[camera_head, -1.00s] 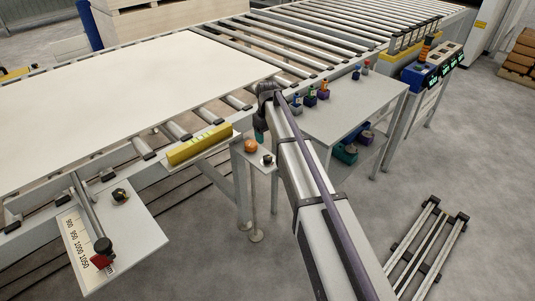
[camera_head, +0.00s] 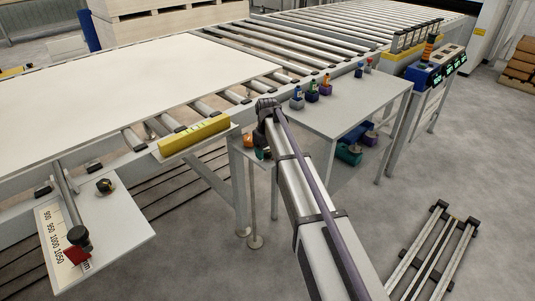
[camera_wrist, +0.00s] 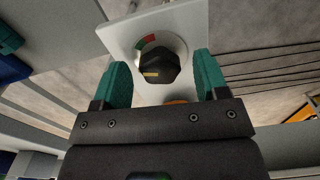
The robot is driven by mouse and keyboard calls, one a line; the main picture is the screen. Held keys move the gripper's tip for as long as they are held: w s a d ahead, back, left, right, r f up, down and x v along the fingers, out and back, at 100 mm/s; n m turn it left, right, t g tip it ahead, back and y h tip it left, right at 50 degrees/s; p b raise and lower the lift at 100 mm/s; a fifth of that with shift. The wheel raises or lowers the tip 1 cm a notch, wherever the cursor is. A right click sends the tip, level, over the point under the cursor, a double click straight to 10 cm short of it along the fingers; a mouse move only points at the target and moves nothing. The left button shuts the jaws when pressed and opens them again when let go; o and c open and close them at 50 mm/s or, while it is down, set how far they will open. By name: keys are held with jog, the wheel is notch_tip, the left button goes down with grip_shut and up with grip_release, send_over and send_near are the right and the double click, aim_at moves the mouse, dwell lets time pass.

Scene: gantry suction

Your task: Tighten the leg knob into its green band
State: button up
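The leg knob (camera_wrist: 158,66) is black with a pale yellow pointer mark. It sits on a round dial on a light plate (camera_wrist: 192,18) in the wrist view.
An orange knob (camera_head: 248,141) is just left of my gripper. A yellow level bar (camera_head: 194,136) lies on the frame at left. A grey side table (camera_head: 335,110) with small coloured items stands close on the right. Another black knob (camera_head: 105,185) sits by the scale plate.

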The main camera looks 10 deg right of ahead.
aim_at(267, 151)
jog(key=c, duration=0.9)
jog(key=m, duration=0.5)
jog(key=o, duration=0.9)
notch_tip(267, 151, up, 11)
jog(key=p, duration=1)
jog(key=shift+f+p, duration=0.1)
jog(key=shift+p, duration=0.3)
